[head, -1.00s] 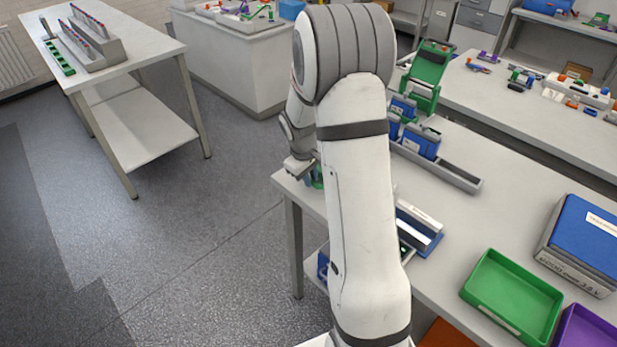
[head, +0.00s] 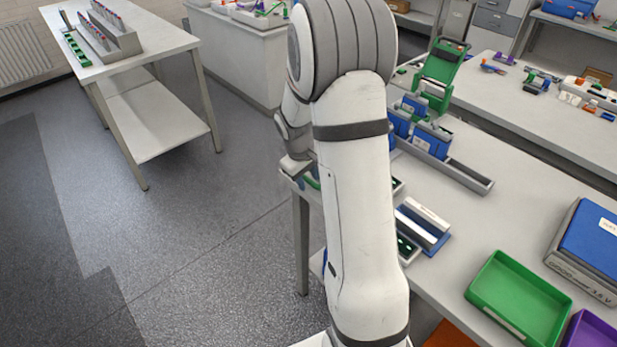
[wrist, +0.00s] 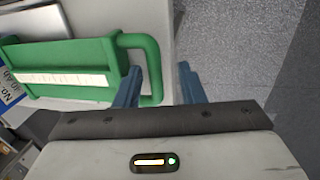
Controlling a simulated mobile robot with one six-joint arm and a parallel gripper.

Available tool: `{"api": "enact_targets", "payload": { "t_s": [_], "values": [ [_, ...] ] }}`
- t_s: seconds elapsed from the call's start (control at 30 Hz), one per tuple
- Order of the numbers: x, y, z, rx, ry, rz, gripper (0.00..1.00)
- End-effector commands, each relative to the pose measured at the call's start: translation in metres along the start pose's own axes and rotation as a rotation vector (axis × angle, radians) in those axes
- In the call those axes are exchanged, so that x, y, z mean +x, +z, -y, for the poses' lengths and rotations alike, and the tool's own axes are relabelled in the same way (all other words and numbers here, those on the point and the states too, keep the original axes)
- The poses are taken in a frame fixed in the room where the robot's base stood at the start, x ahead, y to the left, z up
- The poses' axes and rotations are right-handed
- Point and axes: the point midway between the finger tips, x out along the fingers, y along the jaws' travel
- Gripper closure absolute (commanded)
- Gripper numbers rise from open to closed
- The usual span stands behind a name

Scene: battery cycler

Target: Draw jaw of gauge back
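A green body with a pale marked strip, apparently the gauge (wrist: 60,75), lies on the table in the wrist view. A green loop handle (wrist: 153,65) sticks out from its right end; I cannot tell whether this is part of the jaw. My gripper (wrist: 160,70) has its two blue fingers apart. The left finger overlaps the loop's opening and the right finger is beyond its outer bar, with a gap between. In the head view, my arm hides most of the gauge; only a bit of green (head: 312,182) shows by my wrist.
A blue label plate (wrist: 10,88) is beside the gauge. In the head view, a white-and-blue device (head: 424,222), a grey rack (head: 470,178), a green tray (head: 520,300) and a blue box (head: 590,245) stand on the table. Open floor (head: 230,260) lies to the left.

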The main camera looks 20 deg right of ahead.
Motion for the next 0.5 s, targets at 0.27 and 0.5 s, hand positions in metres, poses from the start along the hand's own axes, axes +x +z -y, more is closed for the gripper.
{"api": "enact_targets", "payload": {
  "t_s": [0.27, 0.5],
  "values": [
    [-0.023, -0.001, -0.001, -0.001, 0.003, -0.005, 0.64],
    [-0.063, 0.000, 0.000, 0.000, 0.002, -0.004, 0.64]
  ]
}}
